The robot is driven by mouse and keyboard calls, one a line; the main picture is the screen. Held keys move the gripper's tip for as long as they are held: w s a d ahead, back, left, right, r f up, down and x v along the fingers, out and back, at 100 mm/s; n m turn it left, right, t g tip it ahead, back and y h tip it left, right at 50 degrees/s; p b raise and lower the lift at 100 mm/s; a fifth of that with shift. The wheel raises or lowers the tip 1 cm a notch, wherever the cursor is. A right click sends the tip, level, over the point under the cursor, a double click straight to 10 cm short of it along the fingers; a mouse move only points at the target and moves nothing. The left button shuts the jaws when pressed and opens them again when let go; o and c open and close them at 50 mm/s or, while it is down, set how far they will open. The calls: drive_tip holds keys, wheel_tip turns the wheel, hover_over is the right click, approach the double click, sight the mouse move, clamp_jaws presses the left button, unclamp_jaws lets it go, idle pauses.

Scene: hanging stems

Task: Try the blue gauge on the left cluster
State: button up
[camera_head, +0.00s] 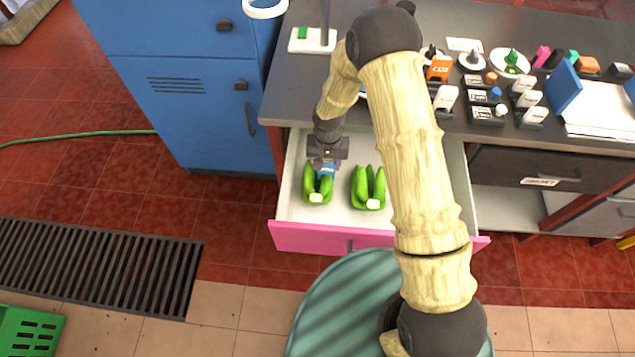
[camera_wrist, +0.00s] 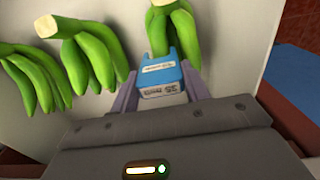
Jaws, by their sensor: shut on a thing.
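My gripper (camera_head: 328,158) is shut on the blue gauge (camera_wrist: 162,82), a small notched block with a white label. The gauge also shows in the head view (camera_head: 327,171). The left cluster (camera_head: 317,186) is a bunch of green bananas in the open drawer. The gauge is at this cluster, its two prongs pointing at the bananas. The same cluster is at the upper middle of the wrist view (camera_wrist: 178,28). I cannot tell whether the prongs touch a banana or straddle one. A second green cluster (camera_head: 368,188) lies to the right.
The wrist view shows a third cluster (camera_wrist: 32,75) at its left, hidden by my arm in the head view. The drawer (camera_head: 293,205) is white inside with a pink front. The dark counter (camera_head: 290,85) behind carries blocks and small devices. A blue cabinet (camera_head: 190,95) stands left.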

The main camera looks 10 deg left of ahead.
drive_tip(key=shift+r+p, duration=1.6)
drive_tip(key=shift+r, duration=0.95)
